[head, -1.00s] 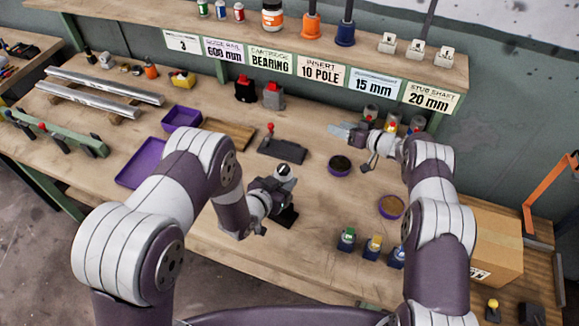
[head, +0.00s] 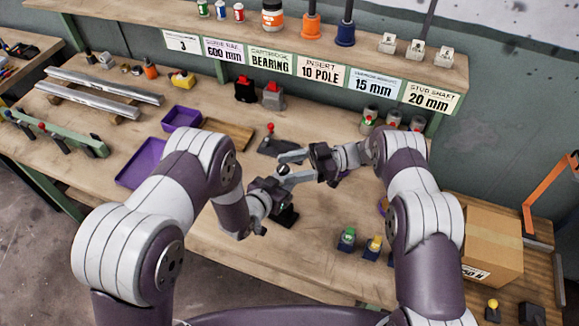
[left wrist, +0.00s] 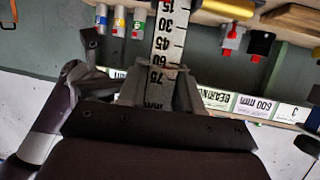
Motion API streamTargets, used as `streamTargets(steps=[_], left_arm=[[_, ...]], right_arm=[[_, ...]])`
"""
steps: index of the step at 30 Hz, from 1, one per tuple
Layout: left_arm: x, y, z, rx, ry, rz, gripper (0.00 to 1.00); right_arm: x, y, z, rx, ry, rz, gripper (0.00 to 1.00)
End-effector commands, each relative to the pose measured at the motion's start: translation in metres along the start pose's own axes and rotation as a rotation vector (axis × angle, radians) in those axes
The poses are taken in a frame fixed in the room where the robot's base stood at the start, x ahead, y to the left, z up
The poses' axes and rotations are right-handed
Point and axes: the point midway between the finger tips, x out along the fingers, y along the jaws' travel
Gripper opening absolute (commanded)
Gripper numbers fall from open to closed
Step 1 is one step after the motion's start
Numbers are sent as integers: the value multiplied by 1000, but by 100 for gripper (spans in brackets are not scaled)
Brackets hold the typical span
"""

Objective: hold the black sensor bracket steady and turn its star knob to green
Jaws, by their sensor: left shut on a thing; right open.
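The black sensor bracket (head: 287,217) stands on the bench near the middle, mostly hidden by my left gripper. My left gripper (head: 272,196) is shut on it from the left; its fingers also show in the left wrist view (left wrist: 155,88). A small dark and pale knob (head: 284,170) sits at the top of the bracket. My right gripper (head: 291,168) is open, coming from the right, with its two grey fingers at either side of the knob. I cannot tell whether they touch it, and the knob's colour marks are not readable.
A black base with a red-topped lever (head: 270,135) stands just behind the grippers. Green (head: 347,239) and yellow (head: 374,245) capped blocks stand at the front right. Purple trays (head: 181,118) lie left. A cardboard box (head: 490,245) is at the right. The front centre bench is clear.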

Motion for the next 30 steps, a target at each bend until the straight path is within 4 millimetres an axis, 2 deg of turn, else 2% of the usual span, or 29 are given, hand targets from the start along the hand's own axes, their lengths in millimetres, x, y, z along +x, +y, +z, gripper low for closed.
streamTargets(steps=[3, 9, 10, 15, 23, 30], left_arm=[[0, 0, 0, 0, 0, 0, 0], [0, 0, 0, 0, 0, 0, 0], [0, 0, 0, 0, 0, 0, 0], [0, 0, 0, 0, 0, 0, 0], [0, 0, 0, 0, 1, 0, 0], [0, 0, 0, 0, 0, 0, 0]], right_arm=[[7, 0, 1, 1, -1, 0, 58], [7, 0, 1, 1, -1, 1, 58], [7, 0, 0, 1, -1, 1, 55], [7, 0, 0, 1, -1, 1, 2], [7, 0, 0, 1, 1, 18, 2], [7, -2, -1, 2, 3, 128, 2]])
